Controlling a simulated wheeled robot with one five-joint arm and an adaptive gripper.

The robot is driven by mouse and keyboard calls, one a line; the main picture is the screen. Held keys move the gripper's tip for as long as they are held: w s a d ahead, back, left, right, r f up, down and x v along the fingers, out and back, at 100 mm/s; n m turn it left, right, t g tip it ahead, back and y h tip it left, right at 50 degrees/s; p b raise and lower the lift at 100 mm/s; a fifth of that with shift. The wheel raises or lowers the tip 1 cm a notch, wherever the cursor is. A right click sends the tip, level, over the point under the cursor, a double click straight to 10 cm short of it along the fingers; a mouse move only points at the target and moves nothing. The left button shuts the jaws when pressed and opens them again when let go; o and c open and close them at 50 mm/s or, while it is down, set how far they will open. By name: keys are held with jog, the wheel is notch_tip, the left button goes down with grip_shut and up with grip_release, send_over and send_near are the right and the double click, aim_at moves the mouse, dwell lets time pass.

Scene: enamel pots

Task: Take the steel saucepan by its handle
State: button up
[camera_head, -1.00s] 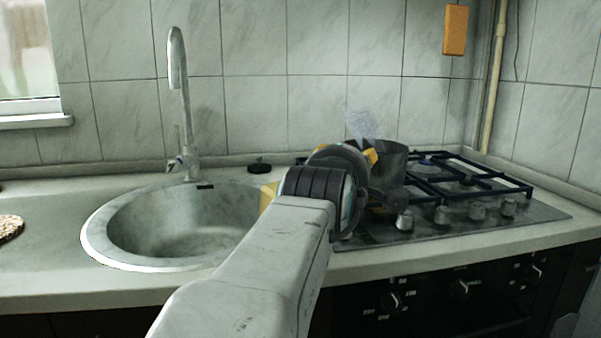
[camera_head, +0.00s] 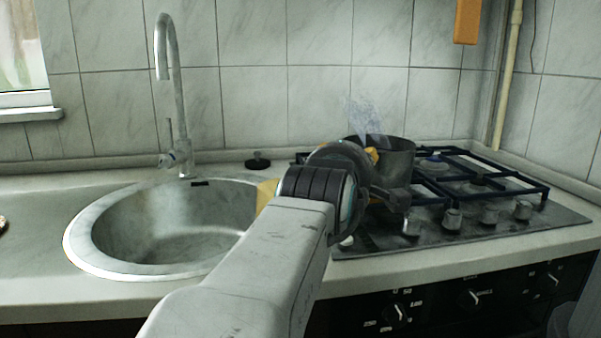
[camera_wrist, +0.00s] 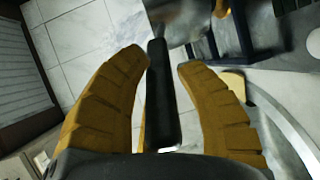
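The steel saucepan (camera_head: 398,155) stands on the left part of the stove, with steam or haze above it. My arm covers its near left side and hides the handle in the head view. In the wrist view the black handle (camera_wrist: 161,95) runs lengthwise between the two yellow fingers of my gripper (camera_wrist: 164,62). The fingers are apart, with a gap visible beside the handle, so my gripper is open around it. The pan's metal body shows only partly at the top of the wrist view (camera_wrist: 192,18).
The stove (camera_head: 470,230) has dark blue grates and several knobs along its front. A round sink (camera_head: 105,265) with a tall tap (camera_head: 180,110) lies to the left. A small black object (camera_head: 257,161) sits behind the sink. The tiled wall stands close behind.

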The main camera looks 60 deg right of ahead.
grip_shut()
jog(key=shift+r, duration=0.3)
jog(key=shift+r, duration=0.1)
